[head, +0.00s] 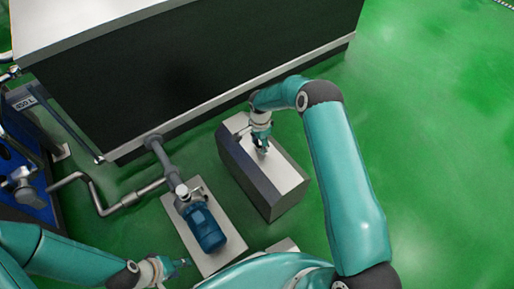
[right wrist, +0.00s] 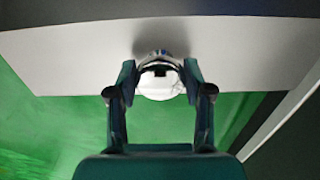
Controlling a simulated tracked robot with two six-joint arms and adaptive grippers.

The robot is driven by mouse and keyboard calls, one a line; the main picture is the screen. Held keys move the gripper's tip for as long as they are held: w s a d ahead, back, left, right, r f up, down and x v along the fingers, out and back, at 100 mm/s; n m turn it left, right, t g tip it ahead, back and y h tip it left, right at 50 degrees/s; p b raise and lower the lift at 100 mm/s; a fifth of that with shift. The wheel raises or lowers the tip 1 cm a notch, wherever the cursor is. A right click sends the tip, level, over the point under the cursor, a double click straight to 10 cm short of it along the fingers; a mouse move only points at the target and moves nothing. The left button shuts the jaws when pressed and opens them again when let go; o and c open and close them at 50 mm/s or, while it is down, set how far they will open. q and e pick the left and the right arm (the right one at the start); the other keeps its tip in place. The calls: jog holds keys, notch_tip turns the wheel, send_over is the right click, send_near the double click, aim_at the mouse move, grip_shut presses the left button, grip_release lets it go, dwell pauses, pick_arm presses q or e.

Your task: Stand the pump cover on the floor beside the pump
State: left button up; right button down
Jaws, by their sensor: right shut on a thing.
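The pump cover (head: 245,178), a box with a light grey top and dark sides, is upright to the right of the pump. My right gripper (head: 262,149) is at its top, shut on a round shiny knob (right wrist: 160,85) on the cover's light face (right wrist: 245,55). I cannot tell whether the cover's underside touches the floor. The blue pump (head: 205,228) is uncovered on its pale base plate (head: 230,243). My left gripper (head: 186,263) is empty near the plate's front left edge; its finger opening is too small to judge.
A large dark tank or cabinet (head: 180,75) with a pale rim stands behind the pump and cover. Metal pipes (head: 100,200) run to the pump from the left. Blue equipment (head: 25,175) stands at the far left. The green floor (head: 430,140) on the right is clear.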

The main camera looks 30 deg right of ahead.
jog(key=shift+f, duration=0.8)
jog(key=shift+c, duration=2.3)
grip_release()
notch_tip(320, 180, up, 11)
jog(key=p, duration=0.3)
jog(key=shift+r, duration=0.2)
jog(key=s+a+f+n+y, duration=0.2)
jog(key=s+a+f+n, duration=0.15)
jog(key=s+a, duration=0.25)
jog(key=s+a+f+n+y, duration=0.1)
jog(key=s+a+f+n, duration=0.25)
jog(key=s+a, duration=0.3)
jog(key=s+a+n, duration=0.2)
jog(key=s+n, duration=0.1)
jog(key=s, duration=0.4)
jog(key=s+a+n+y, duration=0.1)
jog(key=s+n, duration=0.3)
jog(key=s, duration=0.4)
jog(key=shift+a+r+t, duration=0.3)
jog(key=shift+a, duration=0.25)
